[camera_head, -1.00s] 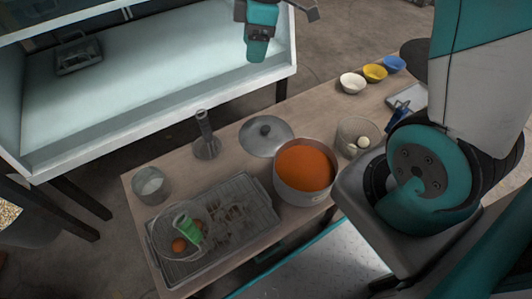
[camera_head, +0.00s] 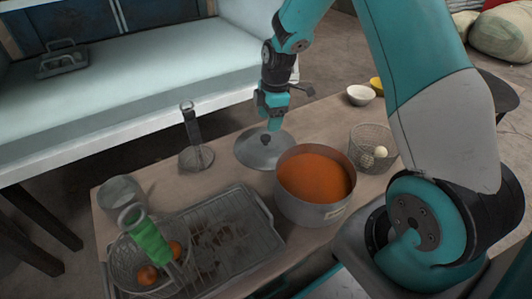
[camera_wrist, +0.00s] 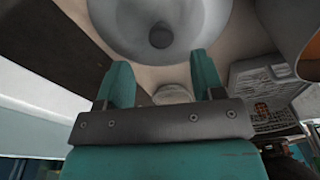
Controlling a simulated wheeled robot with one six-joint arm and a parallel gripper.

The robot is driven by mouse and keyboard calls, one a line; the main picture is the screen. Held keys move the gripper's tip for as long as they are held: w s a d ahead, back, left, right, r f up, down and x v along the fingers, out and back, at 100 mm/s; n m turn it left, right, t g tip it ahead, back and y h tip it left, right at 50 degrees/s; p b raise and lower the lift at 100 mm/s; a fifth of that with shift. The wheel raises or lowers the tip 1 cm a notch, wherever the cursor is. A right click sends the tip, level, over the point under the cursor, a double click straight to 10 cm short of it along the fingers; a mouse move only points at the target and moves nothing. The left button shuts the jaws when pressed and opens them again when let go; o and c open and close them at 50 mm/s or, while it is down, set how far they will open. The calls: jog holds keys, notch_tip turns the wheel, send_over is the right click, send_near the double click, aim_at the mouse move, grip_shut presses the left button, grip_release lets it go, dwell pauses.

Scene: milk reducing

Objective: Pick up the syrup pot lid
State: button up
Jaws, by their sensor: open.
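The syrup pot lid (camera_head: 252,151) is a round grey metal disc with a dark knob. It lies on the wooden table, behind and left of the pot of orange syrup (camera_head: 314,180). My gripper (camera_head: 273,122) is above the lid, close to its knob, with the fingers pointing down. In the wrist view the lid (camera_wrist: 196,38) is at the top, with its dark knob ahead of the fingertips. My gripper (camera_wrist: 163,72) is open there, with nothing between its teal fingers. I cannot tell the exact height of the fingertips over the knob.
The syrup pot stands close to the lid on the right. A metal tray with a rack (camera_head: 262,232) and a wire basket (camera_head: 112,268) are in front. A basket with eggs (camera_head: 362,142) and bowls (camera_head: 360,95) are at right.

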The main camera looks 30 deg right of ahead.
aim_at(266, 137)
jog(key=f+b, duration=0.1)
jog(key=f, duration=0.1)
jog(key=f+b, duration=0.2)
jog(key=a+f+b, duration=0.1)
jog(key=f, duration=0.2)
jog(key=shift+a+f+b, duration=0.1)
jog(key=shift+b, duration=0.25)
jog(key=shift+c, duration=0.2)
jog(key=c, duration=1)
